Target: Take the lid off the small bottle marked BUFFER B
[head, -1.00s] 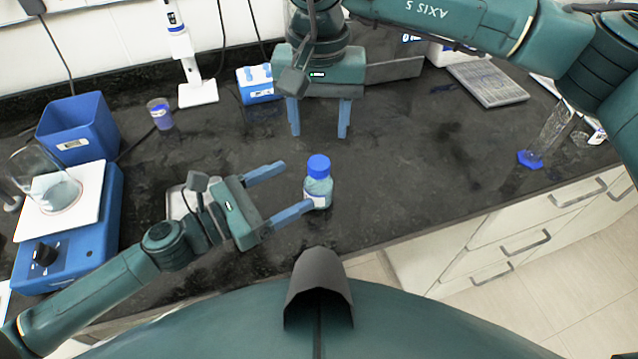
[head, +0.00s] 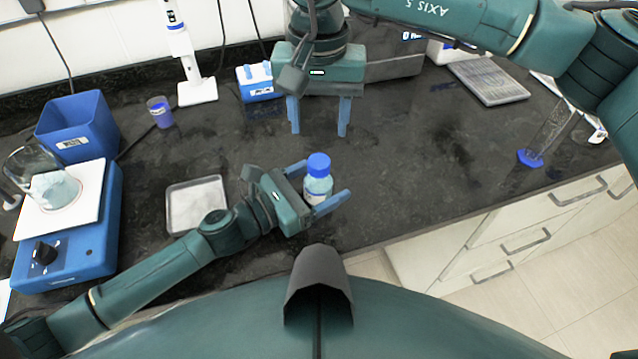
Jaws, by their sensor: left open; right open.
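A small bottle (head: 318,187) with a blue lid (head: 318,165) stands upright on the dark bench near its front edge. Its label is too small to read, and part of its left side is hidden by my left gripper. My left gripper (head: 322,184) is open, with one finger on the far side of the bottle and one on the near side. I cannot tell whether the fingers touch it. My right gripper (head: 318,118) is open and empty, pointing down behind the bottle.
A blue stirrer (head: 62,240) with a glass flask (head: 52,190) stands at the left, below a blue bin (head: 78,128). A shallow tray (head: 180,207) lies behind my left arm. A cylinder (head: 550,135) stands at right. The bench right of the bottle is clear.

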